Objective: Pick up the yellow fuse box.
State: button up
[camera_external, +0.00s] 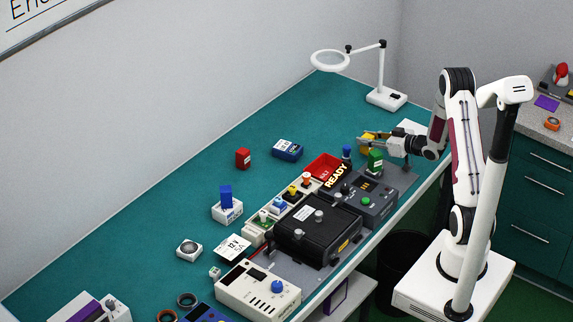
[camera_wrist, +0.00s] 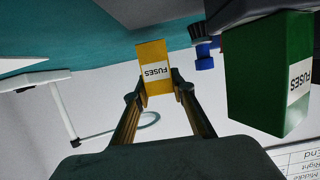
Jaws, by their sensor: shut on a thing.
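The yellow fuse box (camera_wrist: 154,62) has a white label reading FUSES and sits between the fingertips of my gripper (camera_wrist: 157,88) in the wrist view. My gripper is shut on it. In the external view the yellow fuse box (camera_external: 367,142) is at the far right end of the bench, partly hidden by my gripper (camera_external: 374,143). Whether it touches the bench is hard to tell. A green fuse box (camera_external: 375,160) stands close by, and it looms large at the right of the wrist view (camera_wrist: 268,75).
A red box (camera_external: 243,158) and a blue box (camera_external: 287,149) stand on the teal bench. A magnifier lamp (camera_external: 386,97) stands behind. The bench's back strip is clear.

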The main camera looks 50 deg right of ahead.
aim_at(368, 136)
jog(key=shift+r, duration=4.05)
